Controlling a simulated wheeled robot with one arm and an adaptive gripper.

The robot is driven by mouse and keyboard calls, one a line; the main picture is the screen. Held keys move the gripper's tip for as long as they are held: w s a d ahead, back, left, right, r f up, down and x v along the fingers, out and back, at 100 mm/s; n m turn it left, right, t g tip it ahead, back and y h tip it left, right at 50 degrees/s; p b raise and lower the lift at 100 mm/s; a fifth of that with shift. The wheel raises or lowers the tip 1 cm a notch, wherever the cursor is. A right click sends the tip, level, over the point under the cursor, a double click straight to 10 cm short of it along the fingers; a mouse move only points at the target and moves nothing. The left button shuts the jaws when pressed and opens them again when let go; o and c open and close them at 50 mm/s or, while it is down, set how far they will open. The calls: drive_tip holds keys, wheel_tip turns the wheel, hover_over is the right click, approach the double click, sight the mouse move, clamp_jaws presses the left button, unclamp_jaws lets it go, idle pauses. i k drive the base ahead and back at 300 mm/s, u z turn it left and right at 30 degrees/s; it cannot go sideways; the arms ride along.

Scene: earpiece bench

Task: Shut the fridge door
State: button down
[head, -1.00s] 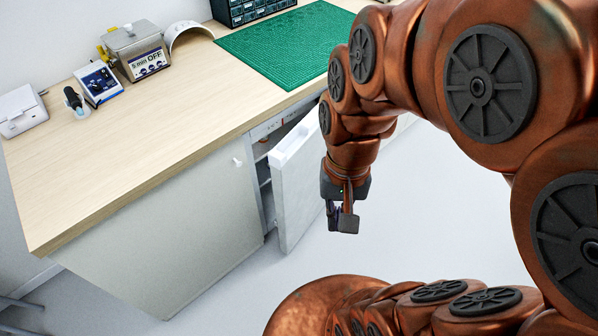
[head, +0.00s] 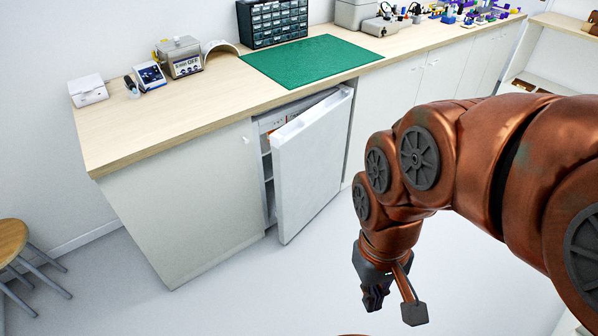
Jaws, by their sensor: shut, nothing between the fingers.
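The white fridge door (head: 312,155) stands partly open under the bench in the head view. It swings out from the front, with a gap on its left side where part of the fridge interior (head: 267,165) and shelves show. My gripper (head: 393,303) hangs low, to the right of the door and in front of it, apart from it over the floor. Its fingers are shut and empty.
The wooden bench top (head: 170,118) runs above the fridge, with a green mat (head: 312,60) on it. A pale cabinet (head: 185,200) stands left of the fridge. White floor in front is clear; a stool (head: 12,240) stands far left.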

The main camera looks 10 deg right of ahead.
sight(308, 152)
drive_tip(key=u, duration=0.65)
drive_tip(key=i, duration=1.15)
drive_tip(key=z, duration=0.3)
